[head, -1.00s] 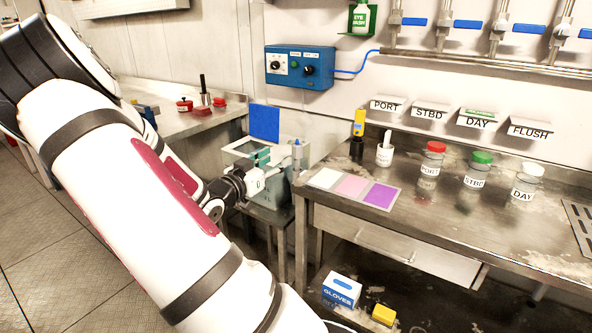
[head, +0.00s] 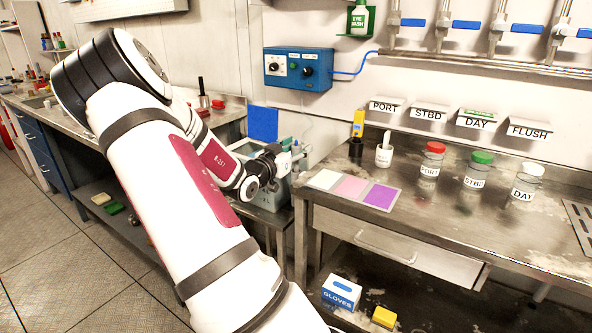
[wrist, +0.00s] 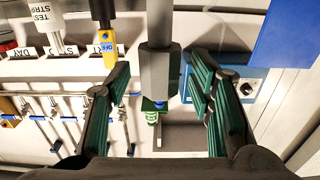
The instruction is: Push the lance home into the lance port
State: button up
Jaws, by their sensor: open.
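A grey upright piece with a thicker collar, which looks like the lance (wrist: 160,72), stands in the middle of the wrist view, whose picture is upside down. My gripper (wrist: 159,85) is open, with green-padded fingers on both sides of this piece and a visible gap on each side. In the head view, my gripper (head: 288,162) is at the grey-green tank (head: 270,195) beside the bench, and the wrist hides much of the tank top. I cannot make out the lance port or how deep the lance sits.
A blue panel (head: 263,123) stands behind the tank. A blue control box (head: 298,69) hangs on the wall above. The steel bench (head: 450,225) to the right carries labelled jars (head: 433,160), a white cup (head: 384,156) and a colour card (head: 352,188).

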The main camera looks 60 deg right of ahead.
grip_shut()
jog(key=shift+r, duration=0.15)
notch_tip(320, 180, up, 18)
jog(key=p, duration=0.3)
jog(key=shift+p, duration=0.35)
dwell(0.4)
jog(key=c, duration=1)
grip_release()
jog(key=shift+c, duration=0.2)
grip_shut()
